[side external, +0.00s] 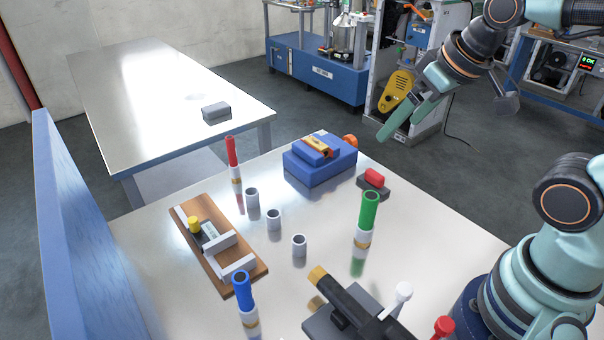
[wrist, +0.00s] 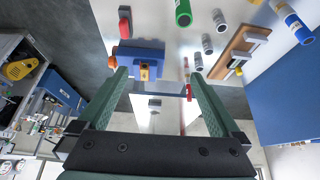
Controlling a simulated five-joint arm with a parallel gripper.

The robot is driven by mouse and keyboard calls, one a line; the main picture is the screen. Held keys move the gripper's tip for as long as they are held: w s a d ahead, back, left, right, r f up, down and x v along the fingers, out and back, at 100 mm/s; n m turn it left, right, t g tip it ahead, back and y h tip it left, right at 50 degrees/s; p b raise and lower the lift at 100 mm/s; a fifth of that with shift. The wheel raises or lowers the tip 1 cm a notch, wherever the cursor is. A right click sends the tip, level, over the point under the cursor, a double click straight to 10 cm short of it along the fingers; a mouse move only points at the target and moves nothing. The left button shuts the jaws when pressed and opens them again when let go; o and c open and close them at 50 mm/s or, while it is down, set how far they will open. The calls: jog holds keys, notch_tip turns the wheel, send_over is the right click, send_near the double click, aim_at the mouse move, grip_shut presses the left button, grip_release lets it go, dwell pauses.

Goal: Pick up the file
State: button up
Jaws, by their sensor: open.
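I cannot make out with certainty which thing is the file. Upright tools with coloured tops and white-and-gold lower parts stand on the table: a thin red one (side external: 231,152), a green one (side external: 369,212) and a blue one (side external: 242,290). A blue vise-like block (side external: 318,168) with a yellow-orange piece (side external: 317,146) on top stands at the back; it also shows in the wrist view (wrist: 140,56). My gripper (side external: 446,122) is open and empty, raised beyond the table's back right. In the wrist view its fingers (wrist: 158,76) frame the block from afar.
A wooden board (side external: 250,266) with fittings, several grey cups (side external: 273,219), a red-and-black block (side external: 374,183) and a black cylinder on a stand (side external: 345,305) share the table. A second table (side external: 150,85) bears a grey block (side external: 216,112). A blue panel (side external: 75,240) edges the left.

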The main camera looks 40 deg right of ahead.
jog(key=shift+w, duration=0.1)
jog(key=m+g, duration=0.6)
jog(key=m, duration=1.2)
send_over(375, 173)
notch_tip(375, 173, down, 12)
notch_tip(375, 173, down, 12)
jog(key=shift+d+r, duration=0.1)
jog(key=shift+r, duration=0.1)
grip_shut()
